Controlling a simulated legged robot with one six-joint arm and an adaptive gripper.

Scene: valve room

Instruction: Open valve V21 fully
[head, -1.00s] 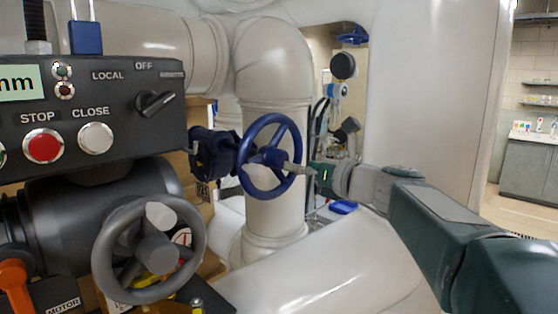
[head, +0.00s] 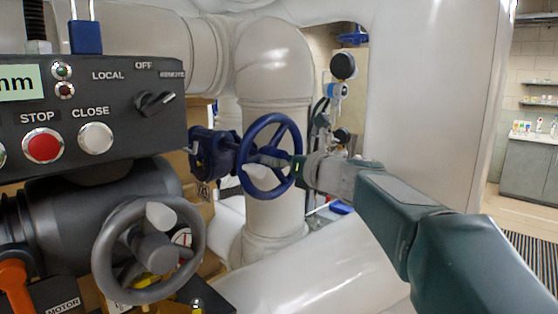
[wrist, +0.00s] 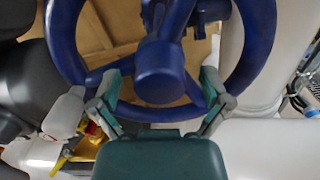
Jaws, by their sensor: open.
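A blue handwheel (head: 270,155) sits on a blue valve body (head: 213,153) beside a pale vertical pipe, in the middle of the head view. I cannot read any V21 tag on it. In the wrist view the wheel (wrist: 160,70) fills the upper middle, with its hub at the centre and its lower rim just ahead of my palm. My gripper (wrist: 160,82) is open, with one finger on each side of the hub, over the wheel's lower part. In the head view my gripper (head: 276,160) is at the wheel's face. I cannot tell whether the fingers touch it.
A black control box (head: 90,100) with STOP and CLOSE buttons stands at the left. Below it is a grey handwheel (head: 149,250). A thick pale pipe (head: 330,260) runs low under my arm. A large pale column (head: 430,110) stands at the right.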

